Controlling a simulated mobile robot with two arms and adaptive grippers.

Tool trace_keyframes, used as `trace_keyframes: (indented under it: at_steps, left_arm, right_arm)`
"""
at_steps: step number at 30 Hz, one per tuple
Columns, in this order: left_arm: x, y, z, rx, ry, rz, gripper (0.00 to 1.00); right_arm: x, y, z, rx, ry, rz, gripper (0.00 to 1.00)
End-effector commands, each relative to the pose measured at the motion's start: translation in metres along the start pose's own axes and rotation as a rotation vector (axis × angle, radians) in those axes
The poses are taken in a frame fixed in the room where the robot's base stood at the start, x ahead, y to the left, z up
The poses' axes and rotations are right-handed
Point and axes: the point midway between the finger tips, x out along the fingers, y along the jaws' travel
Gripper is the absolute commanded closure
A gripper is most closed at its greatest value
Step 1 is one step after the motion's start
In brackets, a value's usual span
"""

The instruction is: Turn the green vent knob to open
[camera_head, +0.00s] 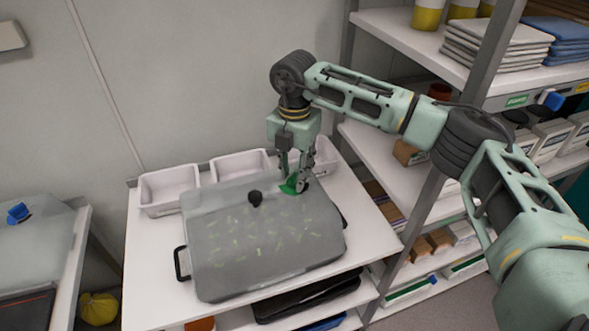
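The green vent knob (288,187) sits on the far right part of the lid of a grey growth chamber (225,265) on the white table. My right gripper (296,184) points down at the knob, with its fingers at the knob and hiding part of it. I cannot tell whether the fingers press on the knob or only stand around it. The knob's exact angle is hard to make out. The lid is down, and pale green shapes show through its top. My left gripper is not in view.
A black knob (255,197) stands on the lid left of the green one. White trays (168,188) line the table's back edge by the wall. A loaded shelf rack (400,180) stands close on the right, under my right arm. Another table (40,250) is at the left.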

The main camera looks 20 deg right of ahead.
Motion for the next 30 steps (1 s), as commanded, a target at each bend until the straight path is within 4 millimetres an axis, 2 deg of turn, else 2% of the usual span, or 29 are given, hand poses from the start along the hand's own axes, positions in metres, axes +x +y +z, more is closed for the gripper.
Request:
trace_keyframes:
  at_steps: [4,7,21,25,30]
  left_arm:
    - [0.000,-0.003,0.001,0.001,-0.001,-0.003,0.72]
    - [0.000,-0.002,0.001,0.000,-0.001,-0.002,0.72]
    - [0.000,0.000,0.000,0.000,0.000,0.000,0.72]
    - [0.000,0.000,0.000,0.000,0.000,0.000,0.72]
    - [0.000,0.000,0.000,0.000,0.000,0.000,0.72]
  right_arm:
    - [-0.001,0.000,0.000,0.000,0.000,0.000,0.72]
    - [-0.010,0.001,0.001,0.000,-0.002,0.002,0.72]
    - [-0.100,0.001,0.001,0.001,-0.002,0.002,0.72]
    - [-0.114,0.001,0.000,0.000,0.000,0.001,0.72]
    - [-0.120,0.000,0.000,0.000,0.000,0.000,0.72]
